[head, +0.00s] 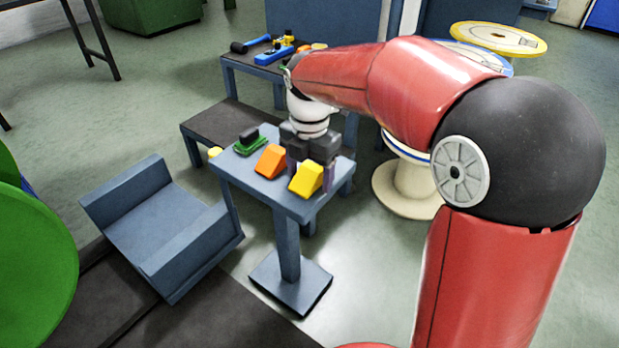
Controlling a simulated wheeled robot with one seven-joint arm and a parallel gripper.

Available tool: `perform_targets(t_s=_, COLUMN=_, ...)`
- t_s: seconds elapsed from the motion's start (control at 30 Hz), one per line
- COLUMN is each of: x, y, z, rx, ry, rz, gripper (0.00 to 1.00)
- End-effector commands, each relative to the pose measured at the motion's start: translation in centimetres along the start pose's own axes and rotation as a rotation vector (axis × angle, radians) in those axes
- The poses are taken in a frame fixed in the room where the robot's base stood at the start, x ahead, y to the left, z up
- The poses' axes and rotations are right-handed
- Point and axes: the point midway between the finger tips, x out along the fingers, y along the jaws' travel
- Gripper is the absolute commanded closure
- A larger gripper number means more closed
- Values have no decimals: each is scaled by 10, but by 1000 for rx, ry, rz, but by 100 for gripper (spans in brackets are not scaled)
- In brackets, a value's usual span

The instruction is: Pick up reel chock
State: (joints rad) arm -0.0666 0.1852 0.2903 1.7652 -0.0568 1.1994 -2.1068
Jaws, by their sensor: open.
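Two wedge-shaped blocks that look like reel chocks, one yellow (306,180) and one orange (271,161), sit on a small blue-grey pedestal table (262,187). I cannot tell which one the task names. My gripper (309,178) points down over the table at the yellow wedge, with its fingers open. One finger shows just right of the yellow wedge and the other is partly hidden behind it. I cannot tell whether the fingers touch it.
A green brush-like item (247,142) lies at the table's far left corner. A blue-grey cradle (160,230) stands left, near a green reel (35,250). A cream spool (408,188) stands behind right. A tool bench (262,70) is at the back.

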Motion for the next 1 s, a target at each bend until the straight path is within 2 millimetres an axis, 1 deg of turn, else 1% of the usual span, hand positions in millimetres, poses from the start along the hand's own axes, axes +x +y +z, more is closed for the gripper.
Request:
perform_targets(t_s=0.07, x=0, y=0, z=0, rx=0, ry=0, rz=0, gripper=32)
perform_targets(t_s=0.5, x=-1, y=0, z=0, rx=1, ry=0, rz=0, gripper=90)
perform_targets(t_s=0.73, x=-2, y=0, z=0, rx=1, ry=-1, rz=1, gripper=90)
perform_targets(t_s=0.83, x=-5, y=0, z=0, rx=1, ry=-1, rz=2, gripper=90)
perform_targets(t_s=0.97, x=-16, y=0, z=0, rx=1, ry=-2, rz=3, gripper=90)
perform_targets(t_s=1.0, x=-22, y=0, z=0, rx=1, ry=-2, rz=4, gripper=90)
